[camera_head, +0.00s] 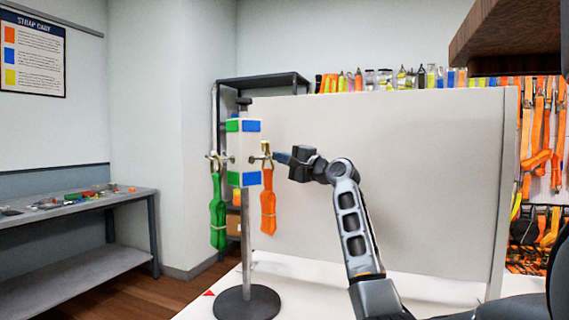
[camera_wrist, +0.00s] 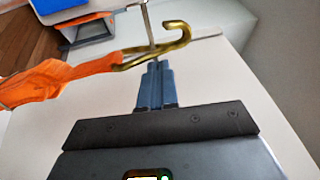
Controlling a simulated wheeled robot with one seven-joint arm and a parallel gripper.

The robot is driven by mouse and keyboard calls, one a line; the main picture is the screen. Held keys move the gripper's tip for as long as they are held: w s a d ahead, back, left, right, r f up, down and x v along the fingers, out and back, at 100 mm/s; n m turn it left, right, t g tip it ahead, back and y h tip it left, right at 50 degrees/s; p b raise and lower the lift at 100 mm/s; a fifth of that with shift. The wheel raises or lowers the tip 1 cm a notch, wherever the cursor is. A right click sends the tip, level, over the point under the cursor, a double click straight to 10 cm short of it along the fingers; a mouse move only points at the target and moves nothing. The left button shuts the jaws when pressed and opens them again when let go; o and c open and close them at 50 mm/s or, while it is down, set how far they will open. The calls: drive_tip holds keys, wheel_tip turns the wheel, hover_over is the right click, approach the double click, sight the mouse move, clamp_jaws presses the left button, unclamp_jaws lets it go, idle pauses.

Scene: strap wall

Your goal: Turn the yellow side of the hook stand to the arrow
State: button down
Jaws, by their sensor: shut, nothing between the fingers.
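The hook stand (camera_head: 247,150) has a white block with green corner patches on its left visible face and blue ones on its right. No yellow side shows. A pole holds the block above a round dark base (camera_head: 246,303). A red arrow (camera_head: 208,293) lies on the table, left of the base. A green strap (camera_head: 218,210) hangs on the left hook and an orange strap (camera_head: 268,202) on the right brass hook (camera_wrist: 160,48). My gripper (camera_head: 281,158) is shut and empty, its fingertips (camera_wrist: 155,66) close beside the right hook; I cannot tell whether they touch.
A large pale panel (camera_head: 390,180) stands behind my arm. A grey bench (camera_head: 75,205) with small items is at the left. A dark shelf (camera_head: 262,82) stands behind the stand, and orange straps (camera_head: 540,130) hang at the far right. The white tabletop (camera_head: 305,290) is clear around the base.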

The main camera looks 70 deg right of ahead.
drive_tip(key=shift+w+d+n+t+y, duration=0.15)
drive_tip(key=shift+w+d+n+y, duration=0.25)
drive_tip(key=shift+w+y, duration=0.3)
drive_tip(key=shift+w+d+n+t+y, duration=0.1)
drive_tip(key=shift+w+d+n+y, duration=0.25)
drive_tip(key=shift+w+y, duration=0.25)
drive_tip(key=shift+w+d+n+t+y, duration=0.15)
drive_tip(key=shift+w+d+n+y, duration=0.25)
drive_tip(key=shift+w+y, duration=0.3)
drive_tip(key=shift+w, duration=0.1)
